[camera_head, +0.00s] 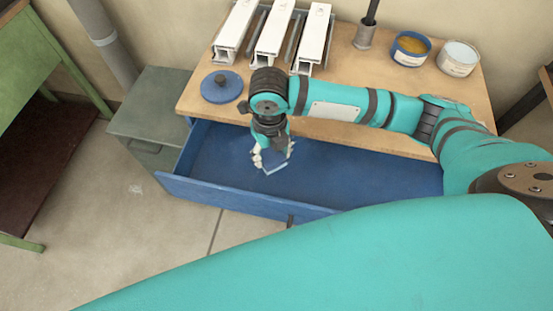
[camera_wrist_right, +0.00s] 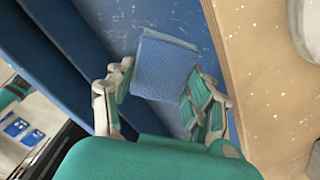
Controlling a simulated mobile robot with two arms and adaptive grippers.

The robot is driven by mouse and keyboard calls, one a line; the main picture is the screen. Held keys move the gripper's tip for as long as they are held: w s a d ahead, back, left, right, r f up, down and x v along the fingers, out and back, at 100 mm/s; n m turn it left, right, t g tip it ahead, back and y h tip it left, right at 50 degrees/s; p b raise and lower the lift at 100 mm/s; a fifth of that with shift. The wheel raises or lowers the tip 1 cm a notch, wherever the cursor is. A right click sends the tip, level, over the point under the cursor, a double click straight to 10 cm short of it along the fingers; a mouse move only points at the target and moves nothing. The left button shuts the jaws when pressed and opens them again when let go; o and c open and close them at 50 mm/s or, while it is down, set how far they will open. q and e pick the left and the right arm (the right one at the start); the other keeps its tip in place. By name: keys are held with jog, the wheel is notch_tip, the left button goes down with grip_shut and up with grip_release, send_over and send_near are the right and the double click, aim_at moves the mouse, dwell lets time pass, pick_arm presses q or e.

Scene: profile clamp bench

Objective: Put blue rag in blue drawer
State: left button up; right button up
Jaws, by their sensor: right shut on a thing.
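The blue drawer (camera_head: 235,196) stands pulled out below the workbench top, and its visible floor is clear apart from where my arm covers it. My right gripper (camera_head: 273,158) reaches down over the left half of the open drawer. It is shut on the blue rag (camera_head: 277,166), a pale blue folded piece. In the right wrist view, the rag (camera_wrist_right: 165,65) sits between the two fingers of the gripper (camera_wrist_right: 158,90), with the blue drawer around it. I cannot tell whether the rag touches the drawer floor. My left gripper is not in view.
The wooden bench top (camera_head: 335,85) holds white profiles (camera_head: 278,35) in a row, a round blue lid (camera_head: 221,86), a blue-rimmed tin (camera_head: 410,49) and a white tin (camera_head: 457,58). A grey-green cabinet (camera_head: 150,110) stands left of the drawer. The floor in front is open.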

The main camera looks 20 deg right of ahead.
aim_at(271, 177)
notch_tip(271, 177, down, 10)
jog(key=shift+a+r, duration=0.1)
jog(key=shift+r, duration=0.15)
jog(key=shift+f, duration=0.15)
jog(key=o, duration=1.1)
notch_tip(271, 177, up, 8)
jog(key=shift+f, duration=0.1)
